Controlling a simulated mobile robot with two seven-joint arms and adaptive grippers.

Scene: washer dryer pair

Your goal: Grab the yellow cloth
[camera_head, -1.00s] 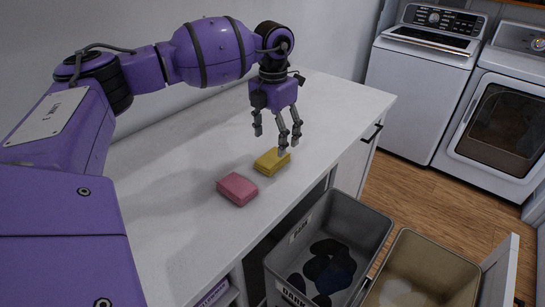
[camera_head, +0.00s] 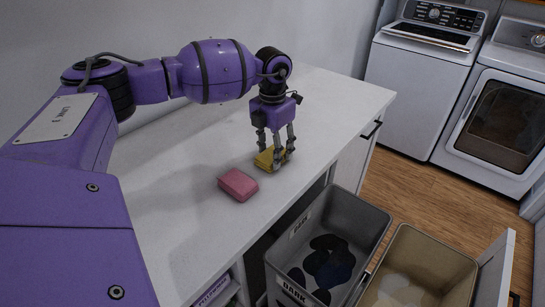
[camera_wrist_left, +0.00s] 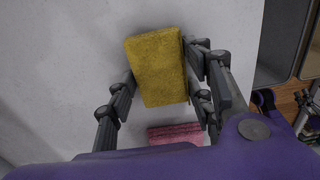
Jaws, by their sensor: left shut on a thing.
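The yellow cloth (camera_head: 264,158), a folded block, lies on the white countertop near its front edge. My left gripper (camera_head: 275,158) is down over it, with fingers on both sides. In the left wrist view the yellow cloth (camera_wrist_left: 157,66) sits between the fingers of my left gripper (camera_wrist_left: 160,78), which are shut on it. In the head view the fingers hide part of the cloth. I cannot tell any gap between the cloth and the counter.
A pink folded cloth (camera_head: 238,184) lies beside the yellow one, and its edge shows in the left wrist view (camera_wrist_left: 175,134). A grey bin (camera_head: 372,218) with dark items and a tan bin (camera_head: 440,262) stand below the counter edge. A washer (camera_head: 415,90) and dryer (camera_head: 500,130) stand beyond.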

